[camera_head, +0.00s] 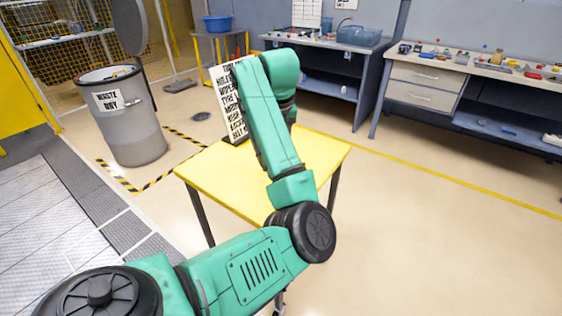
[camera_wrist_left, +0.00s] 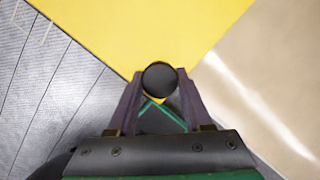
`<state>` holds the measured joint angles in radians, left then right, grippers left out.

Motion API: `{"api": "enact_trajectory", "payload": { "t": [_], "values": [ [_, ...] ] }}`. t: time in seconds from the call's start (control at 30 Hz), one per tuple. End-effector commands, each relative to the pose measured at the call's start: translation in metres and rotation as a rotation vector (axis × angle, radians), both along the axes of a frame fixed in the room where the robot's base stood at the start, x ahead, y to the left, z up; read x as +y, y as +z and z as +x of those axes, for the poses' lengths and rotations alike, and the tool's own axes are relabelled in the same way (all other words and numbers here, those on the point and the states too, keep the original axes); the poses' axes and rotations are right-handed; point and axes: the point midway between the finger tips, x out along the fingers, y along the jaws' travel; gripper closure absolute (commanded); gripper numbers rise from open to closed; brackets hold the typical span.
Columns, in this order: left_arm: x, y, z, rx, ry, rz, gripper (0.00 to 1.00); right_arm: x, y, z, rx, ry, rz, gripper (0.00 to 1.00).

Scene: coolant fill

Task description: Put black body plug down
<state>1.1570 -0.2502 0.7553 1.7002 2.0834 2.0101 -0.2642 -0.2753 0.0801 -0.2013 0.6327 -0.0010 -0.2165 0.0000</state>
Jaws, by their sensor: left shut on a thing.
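The black body plug (camera_wrist_left: 160,77) is a round dark disc in the left wrist view. My left gripper (camera_wrist_left: 160,84) is shut on it, with one finger on each side. In that view the plug overlaps a corner of the yellow table top (camera_wrist_left: 130,30); I cannot tell its height above it. In the head view my green left arm reaches over the yellow table (camera_head: 225,185), and it hides the gripper and the plug. My right gripper is in neither view.
A lettered white sign (camera_head: 228,105) stands at the table's back left. A grey waste bin (camera_head: 130,130) stands on the floor to the left. Workbenches with small items (camera_head: 430,80) line the back. Bare table top shows on both sides of my arm.

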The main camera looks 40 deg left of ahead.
Motion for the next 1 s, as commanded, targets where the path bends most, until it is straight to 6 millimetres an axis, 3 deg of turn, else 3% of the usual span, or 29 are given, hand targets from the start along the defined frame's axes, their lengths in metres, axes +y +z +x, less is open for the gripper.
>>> {"api": "enact_trajectory", "payload": {
  "t": [0.07, 0.33, 0.4, 0.73, 1.0],
  "values": [
    [0.001, -0.024, -0.002, 0.011, 0.002, 0.001, 0.86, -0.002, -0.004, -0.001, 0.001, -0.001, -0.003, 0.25],
    [0.001, -0.117, -0.004, 0.013, -0.001, 0.002, 0.86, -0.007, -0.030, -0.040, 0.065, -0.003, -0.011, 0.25],
    [0.000, -0.131, -0.003, 0.011, -0.002, 0.000, 0.86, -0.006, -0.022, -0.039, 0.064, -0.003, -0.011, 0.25],
    [0.000, -0.189, -0.003, 0.007, -0.001, -0.001, 0.86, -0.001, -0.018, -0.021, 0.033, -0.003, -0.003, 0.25],
    [0.001, -0.195, -0.002, 0.001, 0.000, 0.000, 0.86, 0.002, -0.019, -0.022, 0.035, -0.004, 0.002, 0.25]
  ]
}}
